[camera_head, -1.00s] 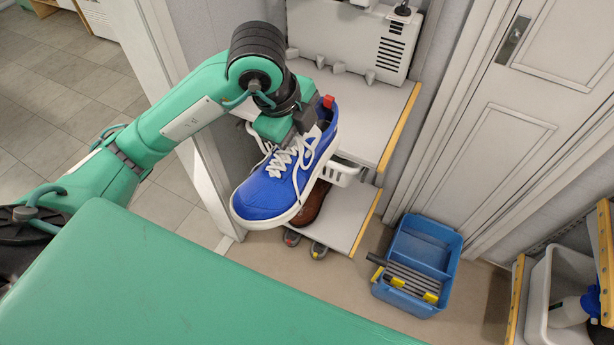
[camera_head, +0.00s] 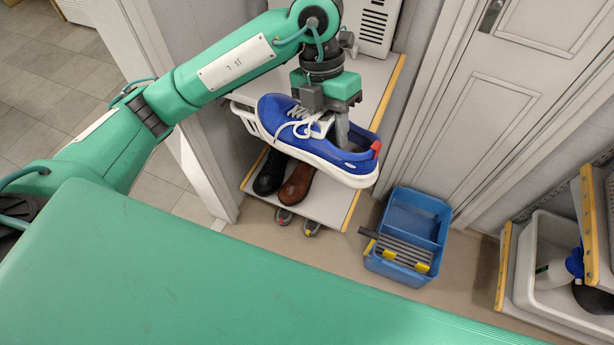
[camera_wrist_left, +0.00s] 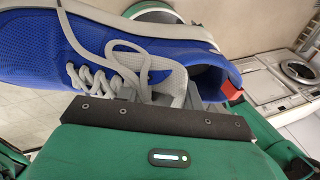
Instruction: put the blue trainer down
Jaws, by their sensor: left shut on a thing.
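The blue trainer (camera_head: 315,142) has a white sole, grey-white laces and a red heel tab. My left gripper (camera_head: 338,122) is shut on it near the ankle opening and holds it in the air, toe to the left and heel to the right. In the head view it hangs in front of the shelf unit. The trainer also fills the top of the left wrist view (camera_wrist_left: 120,55), above the gripper body. The fingertips are mostly hidden by the shoe. My right gripper is not in view.
Below the trainer, a low shelf (camera_head: 325,205) with a yellow edge holds a black shoe (camera_head: 270,173) and a brown shoe (camera_head: 297,186). A blue caddy (camera_head: 405,235) stands on the floor, right. A white tub (camera_head: 540,260) is at far right.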

